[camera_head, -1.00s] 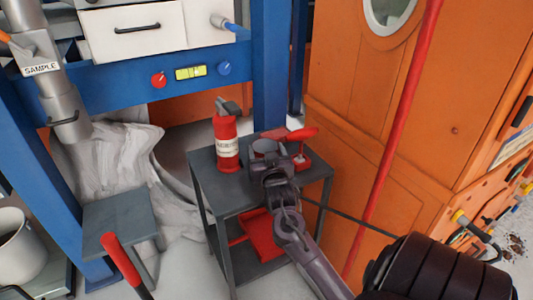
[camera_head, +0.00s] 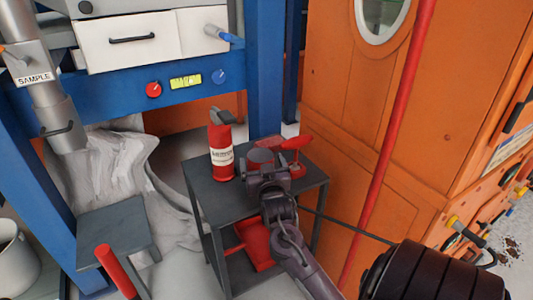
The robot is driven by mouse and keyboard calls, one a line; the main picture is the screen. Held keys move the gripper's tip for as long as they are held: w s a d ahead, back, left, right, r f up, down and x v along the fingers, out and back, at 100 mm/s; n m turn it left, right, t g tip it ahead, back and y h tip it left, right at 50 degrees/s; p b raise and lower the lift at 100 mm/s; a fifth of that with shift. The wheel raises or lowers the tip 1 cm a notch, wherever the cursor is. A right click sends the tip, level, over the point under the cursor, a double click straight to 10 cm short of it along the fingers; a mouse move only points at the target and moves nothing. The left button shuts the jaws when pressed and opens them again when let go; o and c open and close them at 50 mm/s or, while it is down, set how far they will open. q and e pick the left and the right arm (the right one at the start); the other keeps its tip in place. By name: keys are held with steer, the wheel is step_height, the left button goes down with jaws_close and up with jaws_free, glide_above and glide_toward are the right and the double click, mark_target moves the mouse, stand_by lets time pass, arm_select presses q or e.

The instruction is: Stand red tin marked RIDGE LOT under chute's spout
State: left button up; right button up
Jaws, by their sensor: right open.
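A small red tin (camera_head: 262,156) stands on the grey trolley top (camera_head: 218,195). Its lower part is hidden behind my right gripper, and I can read no marking on it. My right gripper (camera_head: 265,173) is open, just on the near side of this tin; I cannot tell whether it touches. The grey chute (camera_head: 45,92) marked SAMPLE hangs at the left, with its spout (camera_head: 65,135) pointing down above a low grey stand (camera_head: 115,228). My left gripper is out of view.
A taller red canister (camera_head: 221,160) with a white label and a red-handled tool (camera_head: 293,145) flank the tin. A red tray (camera_head: 258,245) lies on the trolley's lower shelf. A blue post (camera_head: 264,80) rises behind; a red pole (camera_head: 390,130) stands right.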

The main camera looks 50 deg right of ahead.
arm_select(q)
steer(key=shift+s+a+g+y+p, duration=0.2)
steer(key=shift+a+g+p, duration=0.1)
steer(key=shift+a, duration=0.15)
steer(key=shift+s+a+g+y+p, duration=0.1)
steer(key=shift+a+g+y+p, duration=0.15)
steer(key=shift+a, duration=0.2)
arm_select(e)
steer(key=v, duration=1)
steer(key=shift+s+a, duration=0.15)
steer(key=shift+s, duration=0.15)
